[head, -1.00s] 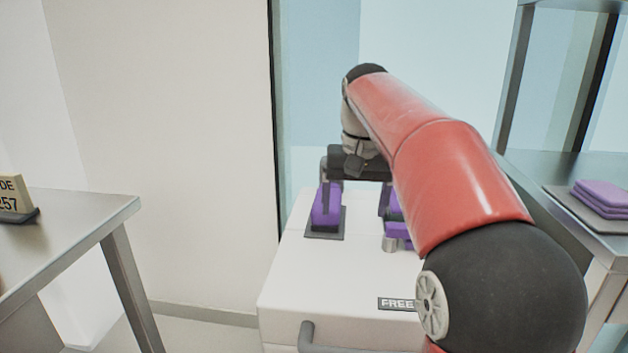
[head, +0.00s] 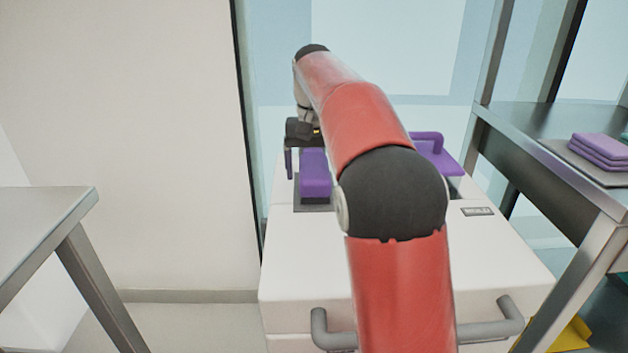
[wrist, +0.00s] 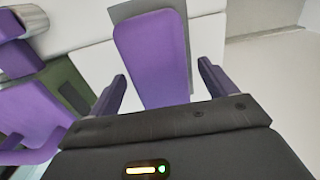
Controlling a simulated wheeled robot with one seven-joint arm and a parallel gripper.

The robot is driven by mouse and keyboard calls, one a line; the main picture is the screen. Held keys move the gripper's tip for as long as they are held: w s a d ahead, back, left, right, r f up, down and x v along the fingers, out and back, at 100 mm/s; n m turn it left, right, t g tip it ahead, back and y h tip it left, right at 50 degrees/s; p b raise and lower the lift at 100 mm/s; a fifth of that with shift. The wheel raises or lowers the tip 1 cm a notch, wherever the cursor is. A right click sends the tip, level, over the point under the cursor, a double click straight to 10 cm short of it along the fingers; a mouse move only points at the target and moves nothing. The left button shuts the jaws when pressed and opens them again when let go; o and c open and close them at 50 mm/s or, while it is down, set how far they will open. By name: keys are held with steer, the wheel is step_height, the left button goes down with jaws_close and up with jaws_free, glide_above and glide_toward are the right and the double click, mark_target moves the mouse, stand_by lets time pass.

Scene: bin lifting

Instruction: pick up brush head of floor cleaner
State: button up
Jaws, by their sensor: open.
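A long purple block (wrist: 154,50), which looks like the brush head, fills the middle of the wrist view. My gripper (wrist: 162,72) is open, with one finger on each side of the block's near part. A gap shows on both sides. In the head view my gripper (head: 302,135) is at the block's far end, with only its left finger clear.
A second purple piece with a raised handle (head: 432,150) lies to the right on the white chest (head: 300,255). A steel table (head: 45,215) stands left. A steel shelf (head: 560,120) at right holds folded purple cloths (head: 598,150).

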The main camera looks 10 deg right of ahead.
mark_target(314, 166)
steer(key=shift+f, duration=0.35)
steer(key=c, duration=1.5)
steer(key=shift+r, duration=0.15)
step_height(314, 166, up, 10)
steer(key=shift+f+p, duration=0.1)
steer(key=shift+p, duration=0.7)
steer(key=o, duration=0.8)
steer(key=shift+c, duration=1.3)
steer(key=shift+a, duration=0.1)
